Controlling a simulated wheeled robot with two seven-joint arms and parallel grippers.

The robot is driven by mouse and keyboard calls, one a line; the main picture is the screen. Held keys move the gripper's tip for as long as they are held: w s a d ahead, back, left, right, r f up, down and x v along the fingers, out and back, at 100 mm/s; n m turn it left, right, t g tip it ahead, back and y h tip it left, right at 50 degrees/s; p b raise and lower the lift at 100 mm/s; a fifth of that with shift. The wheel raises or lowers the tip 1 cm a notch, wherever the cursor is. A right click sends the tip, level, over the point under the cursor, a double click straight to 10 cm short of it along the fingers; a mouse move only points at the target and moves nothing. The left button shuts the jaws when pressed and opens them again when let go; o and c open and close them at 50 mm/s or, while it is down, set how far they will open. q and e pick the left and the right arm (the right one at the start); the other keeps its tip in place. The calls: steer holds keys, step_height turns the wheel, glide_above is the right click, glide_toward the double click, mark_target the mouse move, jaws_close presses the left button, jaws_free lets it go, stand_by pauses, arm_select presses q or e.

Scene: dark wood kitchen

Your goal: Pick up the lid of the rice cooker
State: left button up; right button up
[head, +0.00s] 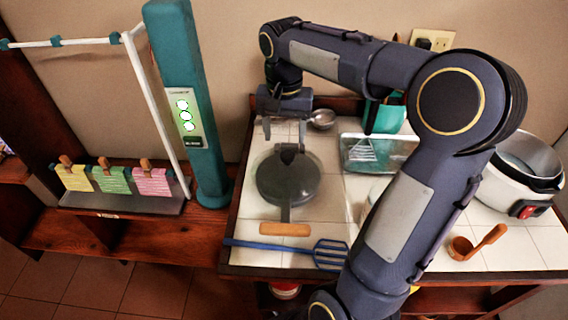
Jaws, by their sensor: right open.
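The rice cooker (508,192) stands at the right end of the tiled counter, white with a red switch. Its top is uncovered and a dark inner pot shows. A dark, round, glassy lid (274,180) lies in the middle left of the counter. It seems to rest on a pan with a wooden handle (285,229), though I cannot clearly tell the two apart. My right gripper (289,156) is open and points down over the lid's far half. Whether the fingers touch the lid cannot be told. My left gripper is out of view.
A blue slotted spatula (329,254) lies along the front edge. A glass tray (352,153), a teal container (384,117) and a metal ladle (322,118) are at the back. A wooden scoop (477,243) lies front right. My right arm hides the middle of the counter.

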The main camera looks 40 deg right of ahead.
mark_target(287, 155)
steer(key=f, duration=0.2)
steer(key=s+f, duration=0.1)
steer(key=f, duration=0.1)
steer(key=shift+d+f, duration=0.1)
steer(key=shift+f, duration=0.7)
jaws_close()
